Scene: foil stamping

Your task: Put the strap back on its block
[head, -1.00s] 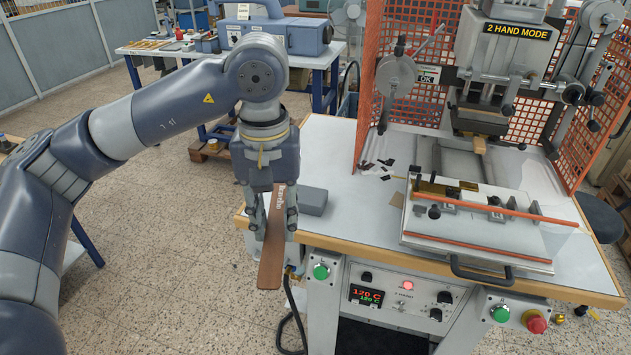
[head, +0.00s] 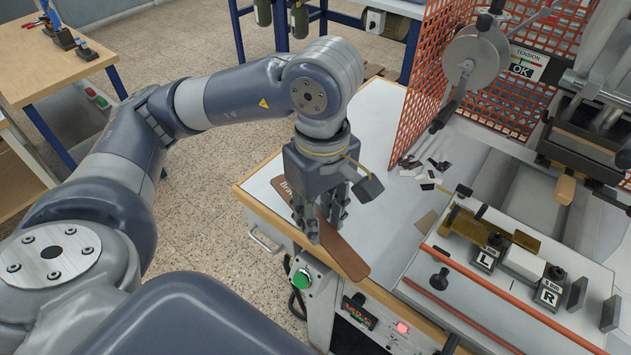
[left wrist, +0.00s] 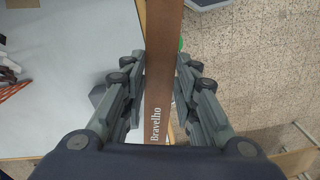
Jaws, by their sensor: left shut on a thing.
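The strap is a long brown strip with white lettering. In the head view its bare end (head: 343,256) lies over the wooden front edge of the table. My left gripper (head: 320,222) is shut on the strap between its lettered end and its bare end. In the left wrist view the strap (left wrist: 162,75) runs upright between the fingers (left wrist: 157,95), with the lettering near the palm. A grey block (left wrist: 97,95) shows beside the strap, partly hidden behind a finger. I cannot tell whether the strap touches the tabletop. My right gripper is not in view.
The stamping press stands at the right behind an orange mesh guard (head: 436,75). Its plate holds clamps marked L (head: 487,255) and R (head: 549,290). Dark foil scraps (head: 428,170) lie behind the gripper. A green button (head: 301,280) is on the front below the table edge.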

